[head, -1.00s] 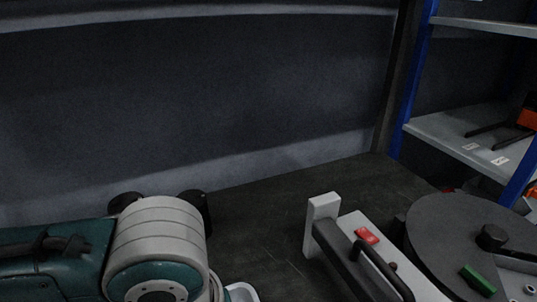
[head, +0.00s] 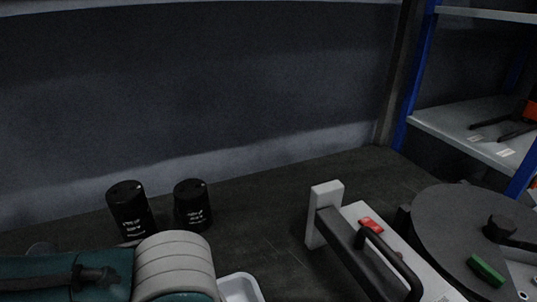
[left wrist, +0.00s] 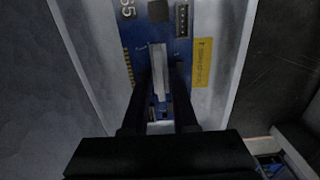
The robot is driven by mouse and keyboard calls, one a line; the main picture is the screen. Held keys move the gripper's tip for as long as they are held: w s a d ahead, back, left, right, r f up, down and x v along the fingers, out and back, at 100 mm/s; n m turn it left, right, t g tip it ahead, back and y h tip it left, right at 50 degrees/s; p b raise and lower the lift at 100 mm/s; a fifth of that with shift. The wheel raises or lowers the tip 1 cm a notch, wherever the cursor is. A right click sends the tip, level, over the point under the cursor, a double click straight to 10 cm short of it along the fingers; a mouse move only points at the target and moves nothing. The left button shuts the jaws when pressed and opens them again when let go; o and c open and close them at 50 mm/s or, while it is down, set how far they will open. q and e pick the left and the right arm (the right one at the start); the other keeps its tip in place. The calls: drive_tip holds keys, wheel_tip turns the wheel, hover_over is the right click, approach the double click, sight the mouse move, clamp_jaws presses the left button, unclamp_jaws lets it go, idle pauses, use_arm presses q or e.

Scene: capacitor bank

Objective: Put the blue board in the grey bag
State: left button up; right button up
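The blue board (left wrist: 178,45) shows in the left wrist view, with a pale upright bar, a black part and a small connector on it. My left gripper (left wrist: 160,72) has its two black fingers on either side of the pale bar and appears shut on it. A pale grey sheet-like surface (left wrist: 85,60) lies behind the board, with a yellow label by the board's right edge; it looks like the grey bag, but I cannot tell whether the board is over it or in it. In the head view neither the board nor either gripper shows. My right gripper is out of view.
Two black cylinders (head: 130,210) (head: 192,206) stand on the dark bench behind my left arm. A white tray (head: 241,288) is at the bottom. A grey device with a black handle (head: 390,258) and a dark disc (head: 455,220) are at right. The bench's back middle is clear.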

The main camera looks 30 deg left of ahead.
use_arm(q)
drive_tip(key=shift+o, duration=1)
drive_tip(key=s+d+r+n+t+h+p, duration=0.1)
drive_tip(key=d+r+n+p, duration=0.1)
drive_tip(key=r+n, duration=0.5)
drive_tip(key=s+d+r+n+t+h+p, duration=0.1)
drive_tip(key=d+r+n+p, duration=0.2)
drive_tip(key=r, duration=0.5)
drive_tip(key=s+a+r+n+t+y, duration=0.1)
drive_tip(key=s+a+r+n, duration=0.1)
drive_tip(key=a+n, duration=0.6)
drive_tip(key=s+n, duration=0.1)
drive_tip(key=n, duration=0.5)
drive_tip(key=shift+a+t+y+b, duration=0.3)
drive_tip(key=shift+y+b, duration=0.05)
drive_tip(key=shift+y, duration=0.05)
